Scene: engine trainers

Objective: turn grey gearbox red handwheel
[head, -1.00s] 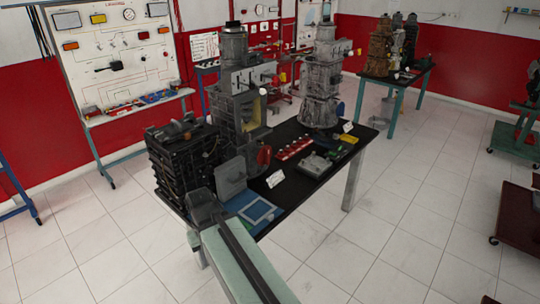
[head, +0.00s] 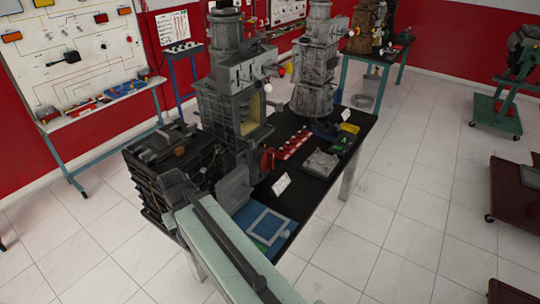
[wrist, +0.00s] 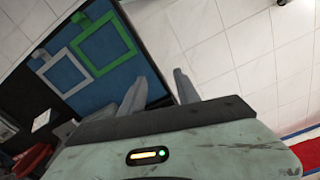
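A tall grey machine (head: 222,104) stands on the black bench in the head view; I take it to be the grey gearbox. A small red wheel-like part (head: 267,159) is low at its right front side, partly seen edge-on. In the wrist view a blurred red thing (wrist: 28,161) lies at the lower left; I cannot tell if it is the handwheel. My gripper (wrist: 159,78) has its two fingers apart with nothing between them. It points over the bench edge and the floor. The head view does not show the fingers clearly.
The black bench (head: 307,189) carries a dark ribbed block (head: 165,176), a blue panel with frames (head: 262,226), red parts (head: 293,144) and a second grey machine (head: 315,75). My pale green arm crosses the front. The tiled floor (head: 415,180) at right is open.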

